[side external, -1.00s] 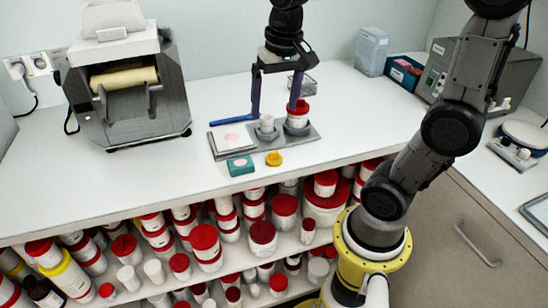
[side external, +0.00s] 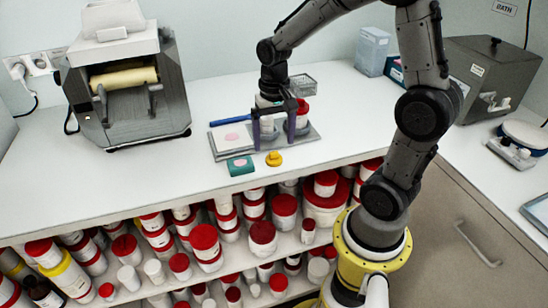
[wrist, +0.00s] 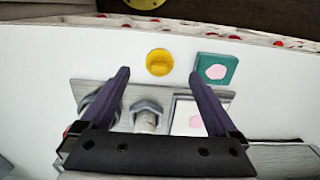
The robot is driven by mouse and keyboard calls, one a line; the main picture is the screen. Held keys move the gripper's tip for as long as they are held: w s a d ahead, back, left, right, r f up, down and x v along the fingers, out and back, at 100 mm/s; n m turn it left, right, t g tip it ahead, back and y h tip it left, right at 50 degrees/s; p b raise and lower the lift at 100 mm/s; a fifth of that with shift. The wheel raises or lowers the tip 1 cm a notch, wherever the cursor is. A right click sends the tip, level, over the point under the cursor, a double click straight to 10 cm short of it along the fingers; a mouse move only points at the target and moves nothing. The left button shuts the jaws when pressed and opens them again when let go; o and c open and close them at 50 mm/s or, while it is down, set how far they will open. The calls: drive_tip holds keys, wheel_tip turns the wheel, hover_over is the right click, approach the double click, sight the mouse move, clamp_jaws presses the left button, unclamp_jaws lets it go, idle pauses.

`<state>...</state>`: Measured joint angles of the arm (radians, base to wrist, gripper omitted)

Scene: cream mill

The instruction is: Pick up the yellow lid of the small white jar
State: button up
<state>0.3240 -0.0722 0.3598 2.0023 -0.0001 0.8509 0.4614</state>
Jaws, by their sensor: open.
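The yellow lid (side external: 274,158) lies on the white counter, apart from any jar, just in front of the metal tray. It also shows in the wrist view (wrist: 159,62), a little beyond the fingertips and centred between them. My gripper (side external: 274,147) is open and empty, its two purple fingers pointing down over the tray's front edge, just behind the lid. In the wrist view my gripper (wrist: 158,76) has its fingers wide apart. The small white jar is mostly hidden behind my gripper in the side view.
The metal tray (side external: 312,136) holds a red-lidded jar (side external: 303,106) and a white square plate (side external: 231,137). A green square block (side external: 240,166) lies left of the lid. A grey roller mill (side external: 125,85) stands far left. The counter's front edge is close, above shelves of jars.

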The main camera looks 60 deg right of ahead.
sight(274, 152)
wheel_tip(274, 152, down, 5)
drive_tip(key=shift+w+d, duration=0.1)
drive_tip(key=shift+c, duration=0.2)
drive_tip(key=c, duration=1.4)
drive_tip(key=shift+o, duration=0.2)
drive_tip(key=shift+r, duration=0.1)
